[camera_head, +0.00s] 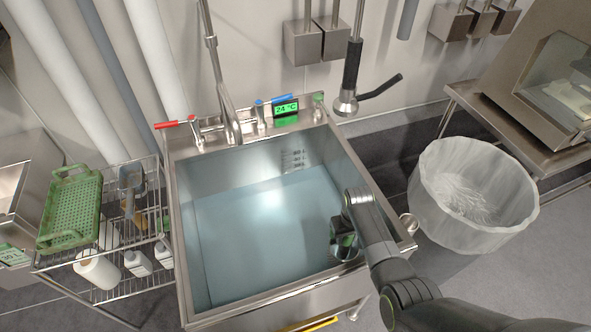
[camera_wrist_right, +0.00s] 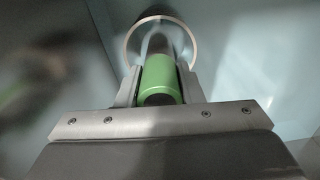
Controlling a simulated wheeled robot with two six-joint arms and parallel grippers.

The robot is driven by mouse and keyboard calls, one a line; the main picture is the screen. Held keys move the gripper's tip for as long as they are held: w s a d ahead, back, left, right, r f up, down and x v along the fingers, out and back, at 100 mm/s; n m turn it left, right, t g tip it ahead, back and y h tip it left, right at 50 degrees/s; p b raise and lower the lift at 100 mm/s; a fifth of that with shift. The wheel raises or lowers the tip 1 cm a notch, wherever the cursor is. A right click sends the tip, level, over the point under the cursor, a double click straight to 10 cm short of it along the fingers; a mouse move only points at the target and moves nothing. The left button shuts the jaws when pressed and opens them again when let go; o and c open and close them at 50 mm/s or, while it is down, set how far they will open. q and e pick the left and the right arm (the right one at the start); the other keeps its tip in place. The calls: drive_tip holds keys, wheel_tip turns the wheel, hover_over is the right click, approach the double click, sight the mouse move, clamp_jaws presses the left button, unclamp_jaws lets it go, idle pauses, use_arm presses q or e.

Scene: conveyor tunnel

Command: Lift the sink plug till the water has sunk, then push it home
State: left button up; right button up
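The steel sink (camera_head: 183,270) holds bluish water (camera_head: 260,240) that covers its floor. My right gripper (camera_head: 345,246) reaches down inside the sink at its right front corner. In the right wrist view a green cylindrical handle (camera_wrist_right: 160,78), which looks like the sink plug's grip, sits between the two fingers (camera_wrist_right: 160,85). The fingers lie against both its sides, so the gripper appears shut on it. A dark stem runs from the handle into a pale ring (camera_wrist_right: 129,45) beyond. Whether the plug is seated or raised cannot be told. My left gripper is out of view.
A red lever tap (camera_head: 175,124), a spout and a green display (camera_head: 286,108) stand along the sink's back rim. A spray hose (camera_head: 346,100) hangs at the back right. A lined bin (camera_head: 470,225) stands right, a wire rack (camera_head: 110,262) with bottles left.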

drive_tip(key=o, duration=0.5)
drive_tip(key=shift+f, duration=0.1)
wheel_tip(320, 180, up, 18)
drive_tip(key=p, duration=0.1)
drive_tip(key=shift+f, duration=0.25)
drive_tip(key=shift+f, duration=0.1)
idle(0.4)
